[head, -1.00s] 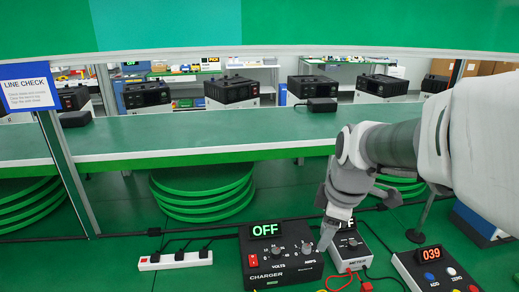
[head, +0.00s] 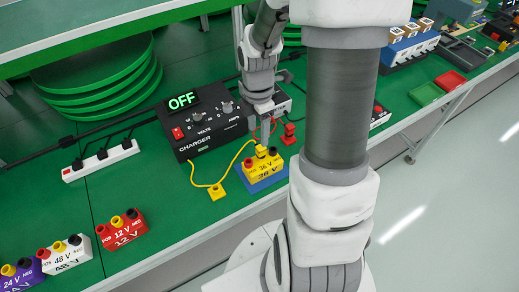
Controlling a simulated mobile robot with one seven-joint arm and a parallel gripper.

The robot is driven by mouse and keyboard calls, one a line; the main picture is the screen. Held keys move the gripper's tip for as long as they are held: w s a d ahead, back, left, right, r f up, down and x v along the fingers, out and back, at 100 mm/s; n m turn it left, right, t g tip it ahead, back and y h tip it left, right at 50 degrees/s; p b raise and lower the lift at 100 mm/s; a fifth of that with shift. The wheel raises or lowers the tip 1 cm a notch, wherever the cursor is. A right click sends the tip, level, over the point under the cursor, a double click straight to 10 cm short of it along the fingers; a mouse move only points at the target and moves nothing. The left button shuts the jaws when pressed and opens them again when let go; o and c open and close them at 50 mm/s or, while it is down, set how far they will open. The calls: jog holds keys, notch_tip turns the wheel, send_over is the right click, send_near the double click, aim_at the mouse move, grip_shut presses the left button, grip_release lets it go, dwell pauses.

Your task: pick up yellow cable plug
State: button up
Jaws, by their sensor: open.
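A yellow plug (head: 217,192) lies on the green bench in front of the charger (head: 203,123), at the end of a yellow cable (head: 229,166). My gripper (head: 264,140) points down to the right of the charger, over the yellow 36 V block (head: 264,168), and is apart from that plug. Its jaws are open, though the gap between the fingers is hard to see. A small yellow piece stands on the block below the fingertips; I cannot tell whether it is a plug or a terminal. The block sits on a blue pad (head: 265,184).
A red plug (head: 289,134) with a red cable lies right of my gripper. A white power strip (head: 101,160) is left of the charger. Red 12 V (head: 122,231), white 48 V (head: 66,253) and purple 24 V blocks stand front left. My arm hides part of the bench.

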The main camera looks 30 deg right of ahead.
aim_at(261, 147)
jog(key=shift+w+d+f+b, duration=0.1)
jog(key=shift+d+f+b, duration=0.05)
jog(key=shift+f, duration=1)
jog(key=shift+s+d+f+b, duration=0.1)
jog(key=shift+d+f+b, duration=0.1)
jog(key=shift+f, duration=0.9)
jog(key=shift+w+d+f+b, duration=0.1)
jog(key=shift+d+f, duration=0.05)
jog(key=shift+f, duration=1)
jog(key=shift+c, duration=0.2)
grip_shut()
